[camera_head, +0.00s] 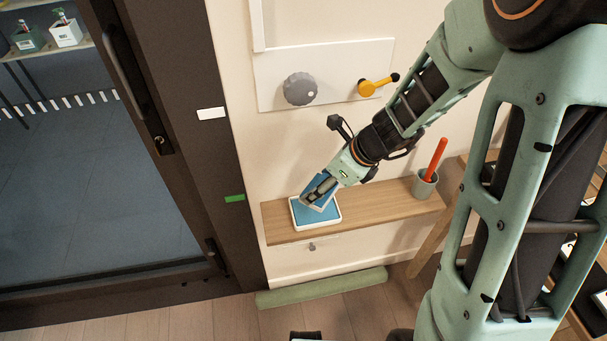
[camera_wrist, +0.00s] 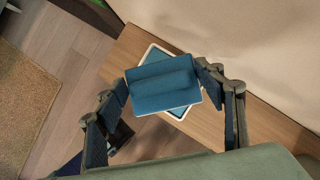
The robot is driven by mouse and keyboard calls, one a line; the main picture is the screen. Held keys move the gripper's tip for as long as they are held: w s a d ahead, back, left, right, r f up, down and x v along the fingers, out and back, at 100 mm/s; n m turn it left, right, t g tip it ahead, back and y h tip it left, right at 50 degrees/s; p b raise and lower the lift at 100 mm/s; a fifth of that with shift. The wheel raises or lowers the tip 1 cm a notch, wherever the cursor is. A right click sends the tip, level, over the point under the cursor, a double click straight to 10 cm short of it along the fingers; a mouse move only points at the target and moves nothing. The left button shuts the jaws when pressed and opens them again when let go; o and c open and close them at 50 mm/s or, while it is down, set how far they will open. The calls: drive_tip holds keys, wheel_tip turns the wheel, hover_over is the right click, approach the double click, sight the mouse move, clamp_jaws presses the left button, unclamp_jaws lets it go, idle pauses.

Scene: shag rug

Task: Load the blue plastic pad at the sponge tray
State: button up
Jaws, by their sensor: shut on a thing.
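The blue plastic pad (camera_wrist: 165,98) is a flat rectangle with a pale edge and a raised darker band across it. My gripper (camera_head: 320,190) is shut on it, with one finger at each side in the wrist view. The sponge tray (camera_head: 337,219) is a white-rimmed square with a blue inside, lying on the wooden shelf. The pad is over the tray and turned relative to it. It covers most of the tray in the wrist view, where the tray's white rim (camera_wrist: 152,48) shows behind it. Whether they touch, I cannot tell.
A panel with a grey knob (camera_head: 300,89) and yellow lever (camera_head: 374,86) is above. A green roll (camera_head: 320,288) lies below.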

drive_tip(key=shift+w+a+f, duration=0.1)
drive_tip(key=shift+w+a, duration=0.2)
drive_tip(key=shift+a, duration=0.25)
wheel_tip(320, 180, down, 6)
drive_tip(key=b, duration=0.6)
drive_tip(key=shift+f, duration=0.2)
idle(1.5)
wheel_tip(320, 180, up, 7)
drive_tip(key=p, duration=0.6)
drive_tip(key=shift+r+p, duration=0.1)
drive_tip(key=shift+p, duration=0.25)
drive_tip(key=shift+d, duration=0.1)
idle(0.4)
